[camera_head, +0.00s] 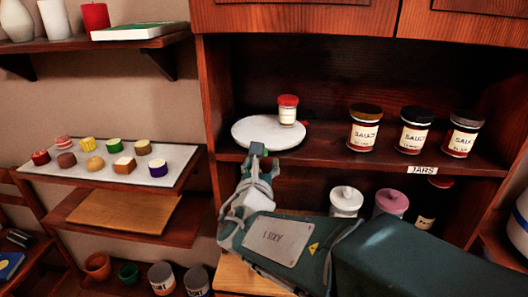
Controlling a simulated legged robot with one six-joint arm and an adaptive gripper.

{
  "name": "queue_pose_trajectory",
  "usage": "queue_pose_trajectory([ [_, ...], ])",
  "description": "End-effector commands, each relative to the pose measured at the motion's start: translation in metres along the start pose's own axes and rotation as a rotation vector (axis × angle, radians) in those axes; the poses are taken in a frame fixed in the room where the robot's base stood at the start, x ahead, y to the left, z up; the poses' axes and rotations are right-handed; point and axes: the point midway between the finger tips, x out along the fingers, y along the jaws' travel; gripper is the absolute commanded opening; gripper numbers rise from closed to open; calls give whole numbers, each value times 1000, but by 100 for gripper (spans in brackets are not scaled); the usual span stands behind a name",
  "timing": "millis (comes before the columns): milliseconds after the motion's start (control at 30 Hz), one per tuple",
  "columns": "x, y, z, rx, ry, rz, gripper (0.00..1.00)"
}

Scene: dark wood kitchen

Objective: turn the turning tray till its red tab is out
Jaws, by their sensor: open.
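The turning tray (252,131) is a white round disc on the cupboard's middle shelf, at its left end. A small jar with a red lid (288,100) and a pale label stands upright on the tray, toward its right back. A tiny reddish spot (306,123) shows at the tray's right rim, just right of the jar; it is too small to tell surely as the red tab. My gripper (258,150) is open at the tray's front edge. I cannot tell whether it touches the rim. The gripper and arm hide part of the front edge.
Several sauce jars (414,130) stand right of the tray on the same shelf, above a JARS label (422,170). Lidded pots (346,201) stand on the shelf below. The cupboard's side wall (217,95) is close left of the tray. A side shelf holds a board (180,158) with small items.

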Motion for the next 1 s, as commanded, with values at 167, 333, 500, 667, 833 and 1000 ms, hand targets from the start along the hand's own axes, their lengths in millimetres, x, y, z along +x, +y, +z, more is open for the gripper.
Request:
queue_pose_trajectory([
  [167, 31, 0, 0, 0, 0, -3, 66],
  [333, 47, -1, 0, 2, 1, -1, 66],
  [500, 50, -2, 0, 3, 0, -1, 66],
  [667, 49, -1, 0, 2, 0, -1, 57],
  [833, 49, 0, 0, 2, 0, 0, 0],
  [1000, 49, 0, 0, 2, 0, 0, 0],
])
